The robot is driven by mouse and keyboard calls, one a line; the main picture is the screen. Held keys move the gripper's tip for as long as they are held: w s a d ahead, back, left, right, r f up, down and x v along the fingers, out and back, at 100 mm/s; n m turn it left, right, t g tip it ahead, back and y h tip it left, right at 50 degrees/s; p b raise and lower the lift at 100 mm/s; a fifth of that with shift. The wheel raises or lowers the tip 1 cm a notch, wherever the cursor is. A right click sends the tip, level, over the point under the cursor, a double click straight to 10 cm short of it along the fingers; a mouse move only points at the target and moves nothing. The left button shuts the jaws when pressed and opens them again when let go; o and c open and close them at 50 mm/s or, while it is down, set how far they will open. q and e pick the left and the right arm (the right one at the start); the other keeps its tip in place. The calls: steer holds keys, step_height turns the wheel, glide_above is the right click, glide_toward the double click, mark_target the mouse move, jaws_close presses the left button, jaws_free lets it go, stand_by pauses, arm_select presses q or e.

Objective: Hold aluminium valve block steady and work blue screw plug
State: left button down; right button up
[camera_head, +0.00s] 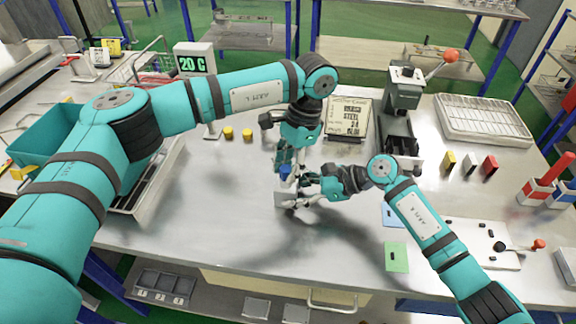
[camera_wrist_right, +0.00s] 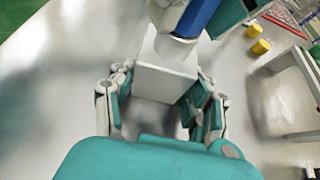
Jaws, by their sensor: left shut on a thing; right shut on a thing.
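The aluminium valve block (camera_head: 286,199) is a light grey block near the middle of the bench. It also shows in the right wrist view (camera_wrist_right: 164,82). My right gripper (camera_head: 294,196) comes in from the right and is shut on the block; its fingers (camera_wrist_right: 162,84) lie on both sides of it. The blue screw plug (camera_head: 285,172) is on top of the block and shows at the top of the wrist view (camera_wrist_right: 197,16). My left gripper (camera_head: 287,166) points down from above and is shut on the plug. The plug's thread is hidden.
Two yellow caps (camera_head: 238,133) lie left of my grippers. A card (camera_head: 347,117) and a press with a red knob (camera_head: 404,90) stand behind. Blue (camera_head: 393,214) and green (camera_head: 396,257) mats lie to the right. The bench front is clear.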

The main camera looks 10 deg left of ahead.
arm_select(q)
steer(key=c, duration=1)
jaws_free()
steer(key=shift+c, duration=0.7)
steer(key=n+g+h, duration=0.1)
steer(key=n, duration=0.6)
steer(key=shift+w+a, duration=0.1)
steer(key=shift+w, duration=0.05)
steer(key=shift+n+h, duration=0.3)
steer(key=shift+n, duration=0.2)
steer(key=n, duration=0.2)
steer(key=shift+a+n+h, duration=0.1)
steer(key=shift+n+h, duration=0.3)
steer(key=n+h, duration=0.1)
steer(key=n, duration=0.3)
steer(key=shift+a, duration=0.1)
steer(key=shift+n, duration=0.6)
